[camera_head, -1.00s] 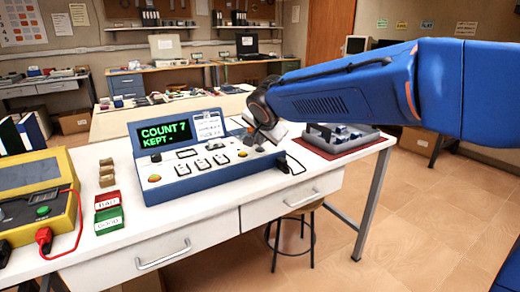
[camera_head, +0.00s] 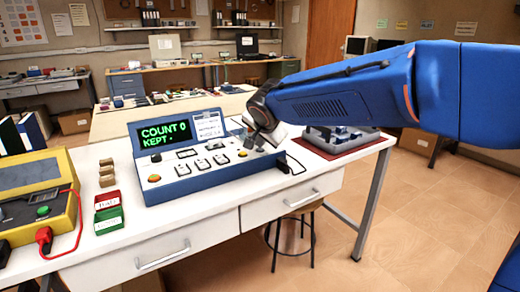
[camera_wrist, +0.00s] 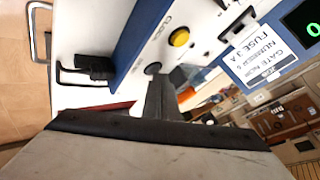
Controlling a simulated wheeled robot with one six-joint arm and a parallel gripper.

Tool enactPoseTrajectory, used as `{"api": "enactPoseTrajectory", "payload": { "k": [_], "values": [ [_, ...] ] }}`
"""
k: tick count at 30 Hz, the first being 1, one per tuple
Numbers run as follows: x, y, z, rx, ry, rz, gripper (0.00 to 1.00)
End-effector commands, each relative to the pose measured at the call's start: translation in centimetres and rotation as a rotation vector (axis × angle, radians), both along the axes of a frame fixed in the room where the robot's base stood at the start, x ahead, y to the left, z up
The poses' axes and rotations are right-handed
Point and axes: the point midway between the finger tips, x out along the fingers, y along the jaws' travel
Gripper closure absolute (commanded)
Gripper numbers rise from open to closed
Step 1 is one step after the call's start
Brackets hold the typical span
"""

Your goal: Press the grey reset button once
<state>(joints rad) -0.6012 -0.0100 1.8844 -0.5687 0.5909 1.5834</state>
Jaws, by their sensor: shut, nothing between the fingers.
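The blue counter console (camera_head: 190,185) stands on the white bench, its green screen (camera_head: 164,133) reading COUNT 0 and KEPT. In the wrist view a dark grey round button (camera_wrist: 153,69) sits on the console's white panel, beside a yellow button (camera_wrist: 179,38). I take the grey one for the reset button; its label is not readable. My gripper (camera_head: 256,145) is over the console's right end, fingers pointing down. The shut, empty fingertips (camera_wrist: 161,84) also show in the wrist view, very close to the grey button. I cannot tell whether they touch it. In the head view my gripper hides that spot.
A grey tray of parts (camera_head: 340,138) on a red mat stands right of the console. The bench front is mostly clear.

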Motion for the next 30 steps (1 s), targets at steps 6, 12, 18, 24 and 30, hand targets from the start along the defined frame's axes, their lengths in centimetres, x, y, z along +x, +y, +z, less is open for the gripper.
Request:
{"api": "enactPoseTrajectory", "payload": {
  "k": [6,12,18,24,30],
  "values": [
    [0.0,0.0,-0.2,0.0,0.001,0.0,1.0],
    [0.0,0.0,-0.2,0.0,0.001,0.0,1.0],
    [0.0,0.0,0.2,0.0,0.001,-0.001,1.0],
    [0.0,0.0,1.2,0.0,0.001,-0.001,1.0],
    [0.0,0.0,1.6,0.0,0.0,0.0,1.0]
  ]
}}
